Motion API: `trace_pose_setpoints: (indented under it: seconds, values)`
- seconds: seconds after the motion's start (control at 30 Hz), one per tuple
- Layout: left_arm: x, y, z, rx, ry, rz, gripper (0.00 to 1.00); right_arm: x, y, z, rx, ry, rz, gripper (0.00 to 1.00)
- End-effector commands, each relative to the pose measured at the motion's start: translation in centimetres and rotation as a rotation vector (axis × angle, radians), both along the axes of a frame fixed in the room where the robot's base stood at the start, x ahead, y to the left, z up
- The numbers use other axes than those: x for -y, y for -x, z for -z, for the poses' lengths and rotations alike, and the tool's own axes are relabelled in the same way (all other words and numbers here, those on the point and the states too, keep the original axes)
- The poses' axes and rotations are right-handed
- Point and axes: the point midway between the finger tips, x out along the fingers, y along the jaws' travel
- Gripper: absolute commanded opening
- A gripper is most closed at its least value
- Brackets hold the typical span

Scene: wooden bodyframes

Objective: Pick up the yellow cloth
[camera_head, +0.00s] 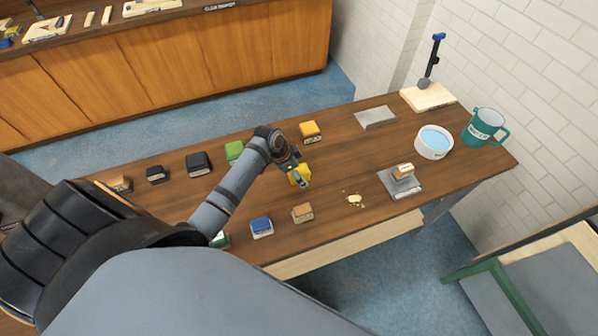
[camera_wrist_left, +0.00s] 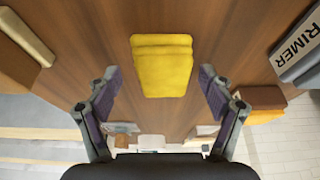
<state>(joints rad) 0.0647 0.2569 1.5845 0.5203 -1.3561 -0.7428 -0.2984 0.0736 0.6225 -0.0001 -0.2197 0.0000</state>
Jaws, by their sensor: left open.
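The yellow cloth (camera_wrist_left: 162,66) is a folded pad lying on the brown wooden table. In the head view only part of the yellow cloth (camera_head: 305,171) shows, because my left gripper (camera_head: 298,179) is right over it and hides the rest. In the left wrist view the fingers of my left gripper (camera_wrist_left: 157,82) are spread wide and empty. The cloth lies ahead of them, in line with the gap and narrower than it. No finger appears to touch the cloth. My right gripper is not in view.
Around the cloth stand a green block (camera_head: 234,151), an orange-topped block (camera_head: 310,131), a blue block (camera_head: 261,227) and a tan block (camera_head: 302,212). A white bowl (camera_head: 433,143) and green mug (camera_head: 484,127) stand farther right.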

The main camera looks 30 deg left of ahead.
Motion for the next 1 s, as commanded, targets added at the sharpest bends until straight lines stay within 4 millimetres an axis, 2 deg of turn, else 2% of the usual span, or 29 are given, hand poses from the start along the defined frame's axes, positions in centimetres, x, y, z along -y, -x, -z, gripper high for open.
trace_pose_setpoints:
  seconds: [0.1,0.2,0.23,0.6,0.87,1.0]
  values:
    - [0.0,-0.1,0.2,0.001,-0.001,0.001,0.81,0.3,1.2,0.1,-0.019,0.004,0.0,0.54]
    - [0.0,-0.1,0.2,0.001,-0.001,0.001,0.81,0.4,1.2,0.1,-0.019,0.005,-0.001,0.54]
    - [0.0,-0.1,0.2,0.001,-0.001,0.001,0.78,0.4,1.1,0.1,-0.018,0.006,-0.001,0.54]
    - [0.0,0.0,0.2,0.001,-0.001,0.001,0.3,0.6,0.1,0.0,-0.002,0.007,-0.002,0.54]
    - [0.0,-0.1,0.1,0.001,-0.002,0.0,0.3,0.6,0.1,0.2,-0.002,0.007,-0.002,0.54]
    - [0.0,-0.2,-0.9,0.005,-0.002,0.001,0.3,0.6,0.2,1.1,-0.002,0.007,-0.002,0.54]
